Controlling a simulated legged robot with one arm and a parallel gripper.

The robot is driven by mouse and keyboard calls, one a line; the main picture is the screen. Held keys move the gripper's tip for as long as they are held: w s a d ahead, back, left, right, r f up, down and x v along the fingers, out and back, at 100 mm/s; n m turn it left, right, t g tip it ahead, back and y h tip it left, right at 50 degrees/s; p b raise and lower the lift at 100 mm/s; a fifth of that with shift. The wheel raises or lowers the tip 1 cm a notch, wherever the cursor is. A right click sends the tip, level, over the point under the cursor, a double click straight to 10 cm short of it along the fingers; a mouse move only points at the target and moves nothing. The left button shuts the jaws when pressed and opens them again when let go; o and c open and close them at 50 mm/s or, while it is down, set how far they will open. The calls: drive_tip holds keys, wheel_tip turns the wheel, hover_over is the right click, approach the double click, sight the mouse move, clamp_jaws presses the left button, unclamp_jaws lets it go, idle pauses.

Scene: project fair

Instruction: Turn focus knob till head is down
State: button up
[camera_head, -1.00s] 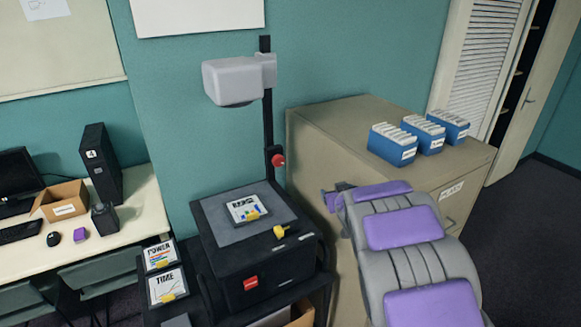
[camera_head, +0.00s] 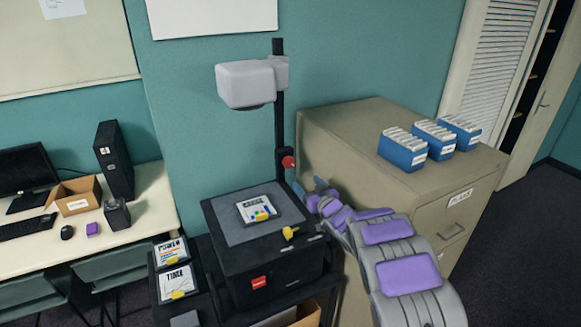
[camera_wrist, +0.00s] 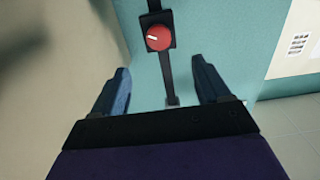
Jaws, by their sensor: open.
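The red focus knob (camera_head: 288,162) sits on the black upright post (camera_head: 280,110) of the overhead projector. It also shows in the wrist view (camera_wrist: 158,38), with a white mark on its face, beyond my open fingers. The grey projector head (camera_head: 250,84) is high on the post, well above the projector's stage (camera_head: 235,228). My gripper (camera_head: 322,194) is to the right of the post and a little below the knob, partly hidden by my arm. In the wrist view my gripper (camera_wrist: 162,88) is open and empty, apart from the knob.
A beige filing cabinet (camera_head: 340,140) with several blue file boxes stands right behind my arm. A yellow knob (camera_head: 291,232) and a slide card (camera_head: 257,208) are on the projector. A desk (camera_head: 150,205) with a computer is at the left.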

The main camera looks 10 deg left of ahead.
approach(290, 165)
drive_tip(key=shift+x, duration=3.4)
drive_tip(key=shift+w+a+r, duration=0.15)
drive_tip(key=shift+w+a, duration=0.1)
drive_tip(key=shift+a, duration=0.15)
drive_tip(key=shift+p+x, duration=0.5)
drive_tip(key=shift+x, duration=0.45)
drive_tip(key=shift+w+d, duration=0.2)
drive_tip(key=shift+c, duration=0.2)
drive_tip(key=c, duration=1)
